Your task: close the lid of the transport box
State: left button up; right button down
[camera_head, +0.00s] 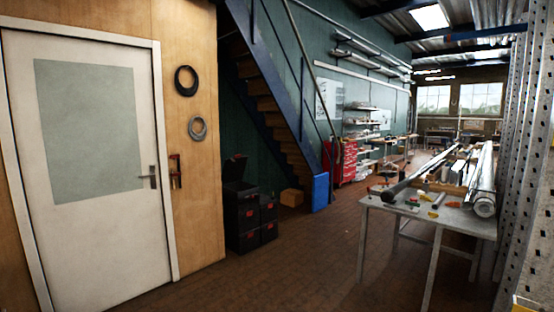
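Several dark boxes with small red marks stand stacked on the floor beside the end of the wooden wall, left of the stairs. The taller stack at the left has a black box on top (240,188) whose lid (236,167) appears raised. It is the only box here with a lid that looks open; its inside is too dark to make out. Neither of my grippers is in view.
A white door (100,230) is at the left. A work table (430,217) with pipes and tools stands at the right, near a perforated metal post (525,170). A blue box (320,191) and cardboard box (291,197) sit by the stairs (270,100). The brick floor between is clear.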

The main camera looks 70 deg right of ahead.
aim_at(233, 170)
jog(key=z, duration=1.9)
jog(key=i+l+z, duration=0.15)
jog(key=i, duration=0.4)
jog(key=i+z, duration=0.25)
jog(key=i, duration=3.75)
